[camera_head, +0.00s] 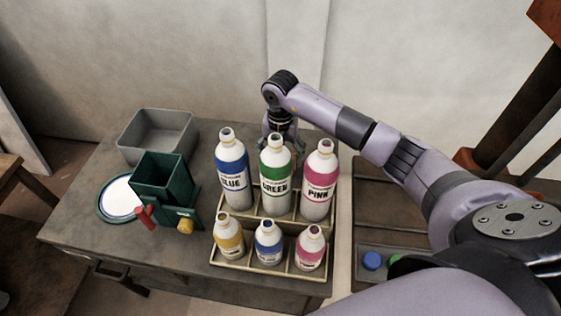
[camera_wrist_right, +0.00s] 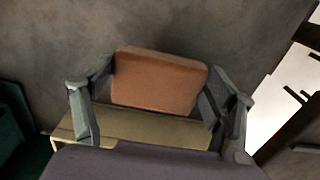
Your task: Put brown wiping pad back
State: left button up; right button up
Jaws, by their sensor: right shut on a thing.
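The brown wiping pad (camera_wrist_right: 157,80) is an orange-brown block with rounded edges, between the two fingers of my right gripper (camera_wrist_right: 160,98) in the right wrist view. The gripper is shut on it. A pale tan wooden edge (camera_wrist_right: 150,128) lies just below the pad in that view; I cannot tell whether they touch. In the head view my right gripper (camera_head: 279,141) points down behind the tall bottles, and the pad is hidden there. My left gripper is not in view.
A wooden rack (camera_head: 230,256) holds tall blue, green and pink bottles (camera_head: 274,180) and several small bottles. Left of it stand a dark green box (camera_head: 163,178), a white round plate (camera_head: 119,197) and a grey tub (camera_head: 155,137). The table front left (camera_head: 85,228) is clear.

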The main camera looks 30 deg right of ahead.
notch_tip(320, 180, down, 4)
jog(key=shift+r, duration=0.1)
jog(key=o, duration=1.1)
jog(key=shift+f, duration=0.2)
jog(key=shift+o, duration=0.2)
jog(key=shift+r, duration=0.55)
notch_tip(320, 180, up, 11)
jog(key=shift+r+b, duration=0.15)
jog(key=shift+b, duration=0.35)
